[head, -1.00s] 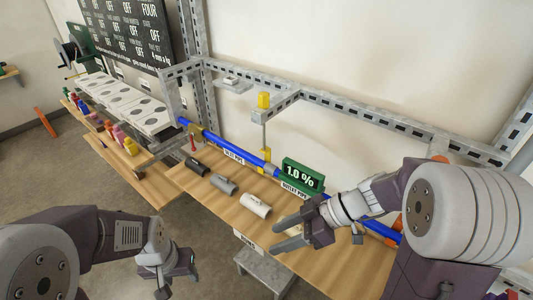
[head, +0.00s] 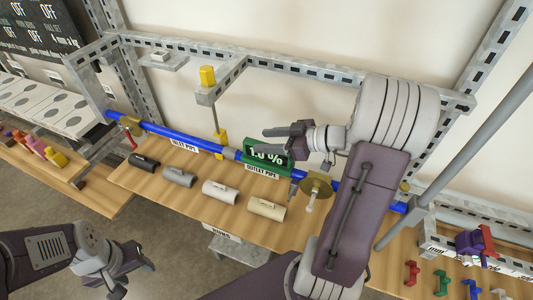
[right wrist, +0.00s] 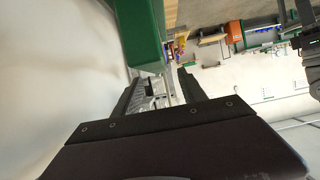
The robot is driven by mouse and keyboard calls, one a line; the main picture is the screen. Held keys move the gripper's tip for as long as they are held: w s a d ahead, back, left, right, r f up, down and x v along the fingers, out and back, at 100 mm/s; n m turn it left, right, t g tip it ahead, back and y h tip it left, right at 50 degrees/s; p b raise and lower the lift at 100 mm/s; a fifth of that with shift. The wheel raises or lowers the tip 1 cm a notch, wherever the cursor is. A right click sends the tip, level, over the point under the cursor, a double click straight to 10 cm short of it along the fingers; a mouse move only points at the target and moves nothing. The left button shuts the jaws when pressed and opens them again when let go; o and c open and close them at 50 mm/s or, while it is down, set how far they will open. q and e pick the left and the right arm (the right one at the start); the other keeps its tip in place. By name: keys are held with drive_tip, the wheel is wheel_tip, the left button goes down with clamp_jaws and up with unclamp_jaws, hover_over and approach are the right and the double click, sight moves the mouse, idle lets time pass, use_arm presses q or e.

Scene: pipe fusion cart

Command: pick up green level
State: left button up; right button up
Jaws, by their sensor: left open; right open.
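The green level (head: 252,157), with a "1.0 %" display, sits on the blue pipe (head: 178,136) near the outlet pipe label. My right gripper (head: 268,143) is open, coming in from the right with its fingers pointing left, and overlaps the top of the level in the head view, hiding part of the display. In the right wrist view the green level (right wrist: 144,36) is just beyond the open fingers (right wrist: 158,82); I cannot tell whether they touch it. My left gripper (head: 135,277) is open and empty at the lower left, off the table.
Several grey to beige pipe pieces (head: 221,191) lie in a row on the wooden table (head: 160,203). A yellow-topped post (head: 208,76) stands behind the pipe. A metal frame rail (head: 290,65) runs along the back. Coloured clips (head: 441,283) are at the lower right.

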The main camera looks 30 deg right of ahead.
sight(255, 142)
drive_tip(key=shift+w+a, duration=0.15)
drive_tip(key=shift+w, duration=0.1)
drive_tip(key=p+x, duration=0.2)
drive_tip(key=x, duration=0.1)
drive_tip(key=shift+a+f, duration=0.25)
drive_tip(key=shift+f, duration=0.1)
drive_tip(key=shift+w+a+f, duration=0.2)
drive_tip(key=shift+w+f, duration=0.1)
drive_tip(key=shift+w, duration=0.15)
drive_tip(key=shift+s+r, duration=0.1)
drive_tip(key=shift+s, duration=0.05)
clamp_jaws()
wheel_tip(255, 142, up, 18)
drive_tip(key=shift+b, duration=0.35)
